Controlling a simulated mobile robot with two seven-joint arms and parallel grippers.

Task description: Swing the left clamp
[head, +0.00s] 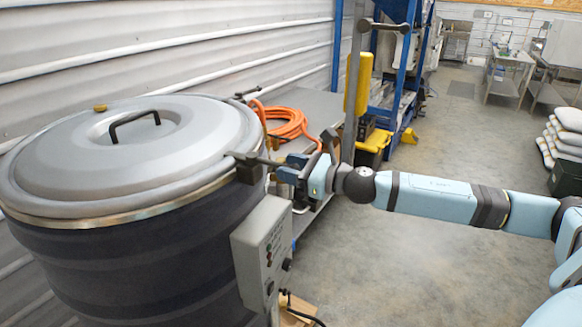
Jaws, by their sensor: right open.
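The hopper is a large dark drum (130,262) with a round grey lid (65,150) and a black lid handle (134,122). A dark clamp (248,166) sits on the rim at the lid's right front, with a bar reaching right toward my right gripper. Another clamp (248,92) shows at the rim's far right. I cannot tell which one is the left clamp. My right gripper (284,172) is open at the outer end of the front clamp's bar; whether it touches the bar is unclear. My left gripper is not in view.
A grey control box (262,250) hangs on the drum below the front clamp. An orange hose (287,123) lies coiled on a grey bench (318,108) behind.

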